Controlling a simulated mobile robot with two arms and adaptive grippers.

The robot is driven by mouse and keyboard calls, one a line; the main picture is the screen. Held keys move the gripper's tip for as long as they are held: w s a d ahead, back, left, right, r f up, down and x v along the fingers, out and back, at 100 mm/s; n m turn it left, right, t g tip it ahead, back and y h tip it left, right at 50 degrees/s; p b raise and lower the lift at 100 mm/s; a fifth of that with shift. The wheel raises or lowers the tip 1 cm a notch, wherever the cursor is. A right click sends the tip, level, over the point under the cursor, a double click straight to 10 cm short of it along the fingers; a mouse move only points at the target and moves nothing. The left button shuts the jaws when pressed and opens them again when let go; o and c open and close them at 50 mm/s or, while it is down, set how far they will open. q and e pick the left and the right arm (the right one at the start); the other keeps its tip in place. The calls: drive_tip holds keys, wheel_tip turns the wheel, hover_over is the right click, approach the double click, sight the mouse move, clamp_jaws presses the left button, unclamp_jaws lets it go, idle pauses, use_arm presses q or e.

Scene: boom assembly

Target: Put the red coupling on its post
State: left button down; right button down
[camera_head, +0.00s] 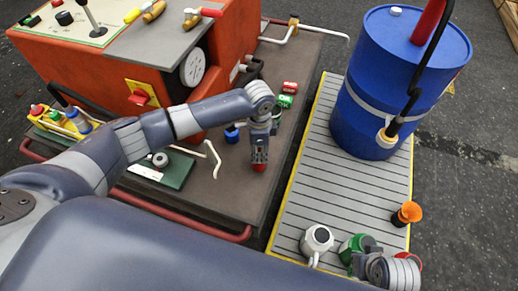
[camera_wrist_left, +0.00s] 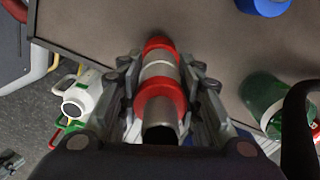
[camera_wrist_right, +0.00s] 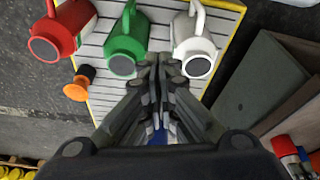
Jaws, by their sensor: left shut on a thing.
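My left gripper (camera_head: 260,150) points down over the brown bench top and is shut on the red coupling (camera_head: 259,167). In the left wrist view the coupling (camera_wrist_left: 160,85) is a silver tube with red bands, lying between the fingers (camera_wrist_left: 162,80). Only its red lower end shows in the head view, close to the bench top; I cannot tell whether it touches anything. No post for it can be made out with certainty. My right gripper (camera_wrist_right: 162,68) has its fingers together, with nothing seen in them, near the jugs.
A blue drum (camera_head: 375,120) stands on the slatted platform (camera_head: 340,190). White (camera_wrist_right: 196,45), green (camera_wrist_right: 125,45) and red jugs (camera_wrist_right: 62,28) stand near an orange funnel (camera_wrist_right: 80,83).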

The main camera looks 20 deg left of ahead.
use_arm(q)
drive_tip(key=shift+f, duration=0.2)
use_arm(e)
drive_tip(key=shift+s+r, duration=0.15)
drive_tip(key=shift+s, duration=0.05)
use_arm(q)
drive_tip(key=c, duration=1.4)
unclamp_jaws()
use_arm(e)
drive_tip(key=shift+r, duration=0.15)
